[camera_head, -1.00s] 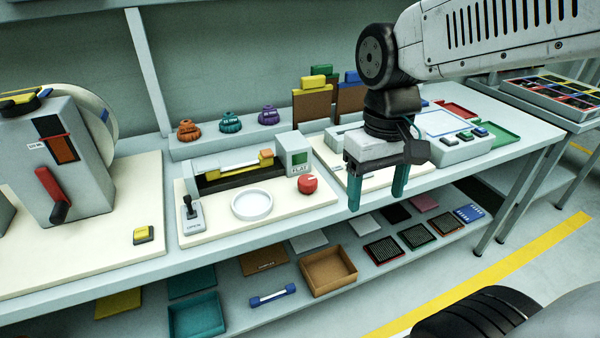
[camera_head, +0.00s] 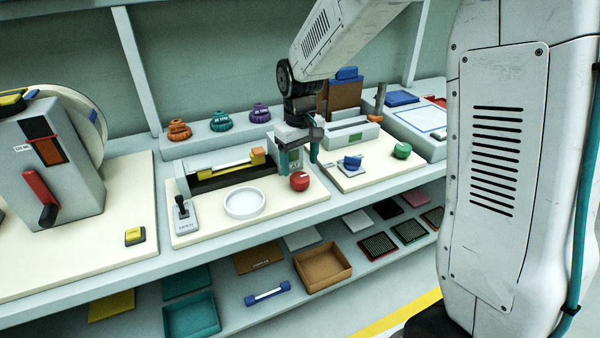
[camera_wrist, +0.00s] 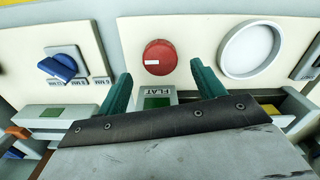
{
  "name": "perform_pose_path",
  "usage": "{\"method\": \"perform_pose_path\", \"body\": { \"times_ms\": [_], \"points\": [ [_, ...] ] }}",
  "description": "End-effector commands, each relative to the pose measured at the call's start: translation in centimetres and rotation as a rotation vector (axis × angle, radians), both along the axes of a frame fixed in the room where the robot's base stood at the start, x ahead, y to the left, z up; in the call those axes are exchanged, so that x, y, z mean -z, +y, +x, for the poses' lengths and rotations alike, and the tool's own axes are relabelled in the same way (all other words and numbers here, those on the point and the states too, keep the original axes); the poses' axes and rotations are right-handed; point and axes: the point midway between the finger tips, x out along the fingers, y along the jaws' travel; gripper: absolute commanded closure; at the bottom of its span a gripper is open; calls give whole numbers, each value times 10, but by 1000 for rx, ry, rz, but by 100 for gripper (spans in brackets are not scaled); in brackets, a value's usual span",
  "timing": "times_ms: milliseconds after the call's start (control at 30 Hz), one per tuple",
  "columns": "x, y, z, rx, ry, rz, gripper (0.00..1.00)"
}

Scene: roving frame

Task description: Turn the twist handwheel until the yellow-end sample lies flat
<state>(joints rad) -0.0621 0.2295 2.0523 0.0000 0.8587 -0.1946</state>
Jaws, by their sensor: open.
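The red round handwheel (camera_head: 299,181) stands on the front right of the cream station board, with a white mark on its face. It also shows in the wrist view (camera_wrist: 160,57), ahead of the fingertips. My gripper (camera_head: 298,158) is open and empty, pointing down above and just behind the handwheel; its teal fingers (camera_wrist: 160,76) are apart. The white sample bar (camera_head: 226,165) with yellow parts lies in the dark cradle to the left, beside an orange-yellow end block (camera_head: 258,156). The grey box (camera_wrist: 158,92) labelled FLAT, with a green window, is partly hidden by my gripper.
A white round dish (camera_head: 245,203) and a black-lever switch (camera_head: 183,208) stand left of the handwheel. A blue knob (camera_head: 352,162) and a green knob (camera_head: 402,150) stand on the right board. Several coloured knobs line the back ledge.

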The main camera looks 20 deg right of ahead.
Motion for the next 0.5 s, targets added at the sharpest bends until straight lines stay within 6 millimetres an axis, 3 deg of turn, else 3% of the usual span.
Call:
{"method": "perform_pose_path", "body": {
  "times_ms": [200,500],
  "points": [
    [32,0,-1,1,3,0,32],
    [42,0,-1,1,1,0,32]
  ]
}}
